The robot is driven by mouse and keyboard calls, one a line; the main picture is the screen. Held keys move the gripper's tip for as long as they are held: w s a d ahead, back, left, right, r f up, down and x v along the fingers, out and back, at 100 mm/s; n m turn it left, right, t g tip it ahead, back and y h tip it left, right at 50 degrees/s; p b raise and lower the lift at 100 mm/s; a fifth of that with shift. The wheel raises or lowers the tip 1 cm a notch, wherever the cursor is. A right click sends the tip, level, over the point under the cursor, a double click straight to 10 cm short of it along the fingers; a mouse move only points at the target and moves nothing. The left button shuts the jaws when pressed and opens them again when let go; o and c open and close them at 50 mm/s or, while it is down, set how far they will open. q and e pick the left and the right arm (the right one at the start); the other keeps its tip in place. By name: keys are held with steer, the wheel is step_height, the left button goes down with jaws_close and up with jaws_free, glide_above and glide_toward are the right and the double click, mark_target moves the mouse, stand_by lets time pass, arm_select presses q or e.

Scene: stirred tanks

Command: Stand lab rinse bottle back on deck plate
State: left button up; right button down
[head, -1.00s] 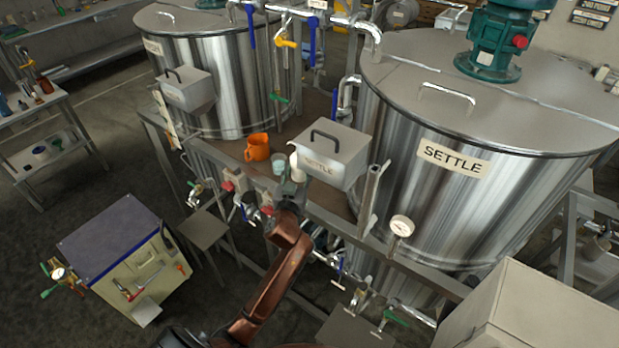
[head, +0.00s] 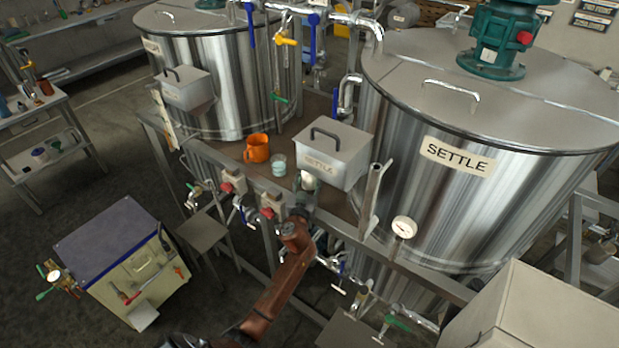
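My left arm reaches up from the bottom left of centre in the head view. Its gripper (head: 303,207) is at the front edge of the brown deck plate (head: 235,152), just below the grey SETTLE box. A small whitish thing, probably the rinse bottle (head: 308,181), shows just above the gripper, against the lower left corner of the box. It looks roughly upright, but its lower part is hidden. The fingers are too small and covered to show whether they grip it, and its contact with the plate cannot be told. My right gripper is not in view.
An orange mug (head: 257,148) and a small glass with pale teal contents (head: 278,165) stand left of the bottle. The SETTLE box (head: 338,160) is close on the right. Steel tanks (head: 470,215) stand behind. Valves and pipes (head: 240,205) crowd the deck's front edge.

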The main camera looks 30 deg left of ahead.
arm_select(q)
steer(key=shift+f, duration=0.15)
steer(key=o, duration=1.4)
steer(key=shift+s, duration=0.15)
steer(key=v, duration=1.1)
steer(key=shift+s+d, duration=0.25)
steer(key=shift+s, duration=0.05)
